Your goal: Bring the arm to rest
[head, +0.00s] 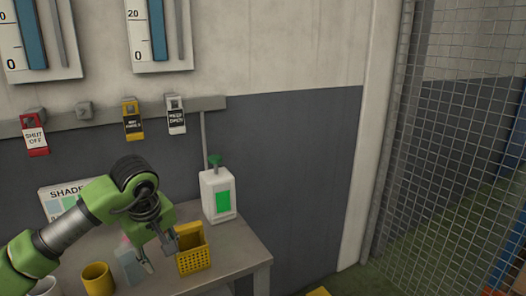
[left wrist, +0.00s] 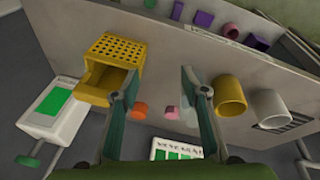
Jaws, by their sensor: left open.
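My left gripper (head: 158,256) hangs from the green left arm over the table, with its fingers pointing down just left of the yellow perforated basket (head: 193,262). In the left wrist view the gripper's fingers (left wrist: 160,88) are spread well apart with nothing held between them. The basket (left wrist: 112,54) shows beside the left finger there; I cannot tell whether they touch. My right gripper is in neither view.
On the table (head: 228,257) stand a white bottle (head: 217,195) with a green label, a yellow cup (head: 97,279) and a white cup (head: 47,288). Small orange (left wrist: 140,111) and pink (left wrist: 172,113) pieces lie near the fingers. A mesh fence (head: 450,150) is at right.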

